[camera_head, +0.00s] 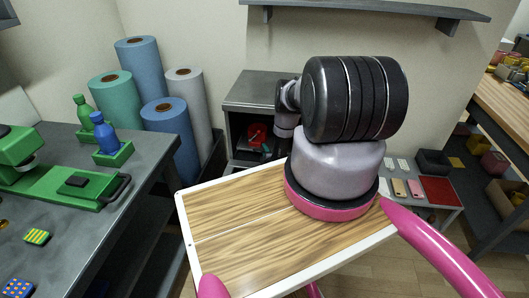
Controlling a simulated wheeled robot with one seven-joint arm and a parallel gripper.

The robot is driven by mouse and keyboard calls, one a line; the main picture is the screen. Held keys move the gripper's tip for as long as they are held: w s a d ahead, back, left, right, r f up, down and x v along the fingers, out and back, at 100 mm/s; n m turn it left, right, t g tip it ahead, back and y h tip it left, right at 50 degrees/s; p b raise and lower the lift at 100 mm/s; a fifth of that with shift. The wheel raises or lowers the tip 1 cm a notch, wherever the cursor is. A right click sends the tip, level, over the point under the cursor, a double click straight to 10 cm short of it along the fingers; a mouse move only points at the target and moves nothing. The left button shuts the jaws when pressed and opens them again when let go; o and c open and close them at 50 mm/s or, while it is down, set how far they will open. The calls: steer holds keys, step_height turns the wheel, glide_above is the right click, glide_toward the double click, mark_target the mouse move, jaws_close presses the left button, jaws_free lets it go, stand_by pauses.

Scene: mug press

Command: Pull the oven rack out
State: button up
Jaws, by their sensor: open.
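A grey box-shaped oven (262,88) stands against the back wall, behind my arm. Its front is open and its inside is dark. A red object (256,133) shows in the opening. The rack cannot be made out clearly. My gripper (268,149) is small and dark in front of the opening, below my wrist and left of my big arm links. It is open, and I see nothing held in it. My arm hides the right part of the oven, so I cannot tell whether the fingers touch the rack.
At left, a dark workbench (75,235) holds a green press (50,185) and green and blue bottles. Tall blue, green and grey rolls (140,65) stand beside the oven. At right is a low table with a red pad (440,190). A wall shelf (365,10) hangs above.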

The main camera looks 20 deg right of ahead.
jaws_close()
stand_by(1.4)
